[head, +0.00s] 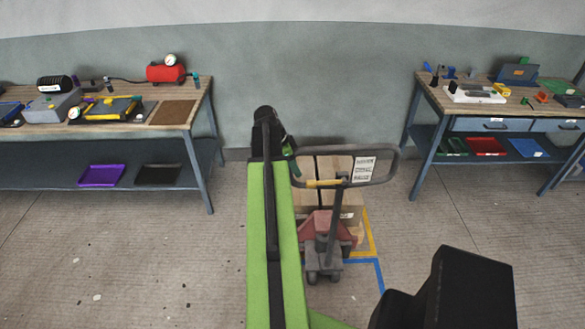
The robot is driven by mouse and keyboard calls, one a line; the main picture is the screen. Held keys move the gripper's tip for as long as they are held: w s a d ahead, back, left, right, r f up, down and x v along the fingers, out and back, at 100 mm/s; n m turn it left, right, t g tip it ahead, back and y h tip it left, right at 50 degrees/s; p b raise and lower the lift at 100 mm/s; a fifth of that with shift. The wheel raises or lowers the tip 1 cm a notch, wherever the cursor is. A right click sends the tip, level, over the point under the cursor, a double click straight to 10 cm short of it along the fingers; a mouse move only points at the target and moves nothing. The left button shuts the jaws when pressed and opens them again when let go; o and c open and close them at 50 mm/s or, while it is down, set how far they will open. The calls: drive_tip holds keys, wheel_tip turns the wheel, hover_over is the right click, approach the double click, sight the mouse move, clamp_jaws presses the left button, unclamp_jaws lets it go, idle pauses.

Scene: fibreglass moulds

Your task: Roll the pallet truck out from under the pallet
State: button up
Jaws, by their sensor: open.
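The pallet truck (324,226) stands on the floor ahead, with a red body, dark steering wheels and an upright tiller. Its grey loop handle (385,174) has a yellow part at the front left. Cardboard boxes (352,200) with white labels stand behind the tiller. The pallet and the truck's forks cannot be made out, as the boxes and truck body cover them. My gripper (289,152) is open, at the left end of the loop handle. My arm partly hides it, and I cannot tell whether it touches the handle.
A left workbench (172,112) holds tools and a red tank (166,73). A right workbench (440,103) has drawers and a lower shelf with trays. Blue tape (379,275) and a yellow line (370,232) mark the floor by the truck. Floor between benches is mostly clear.

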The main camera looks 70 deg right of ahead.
drive_tip(key=shift+c, duration=0.4)
clamp_jaws()
idle(0.9)
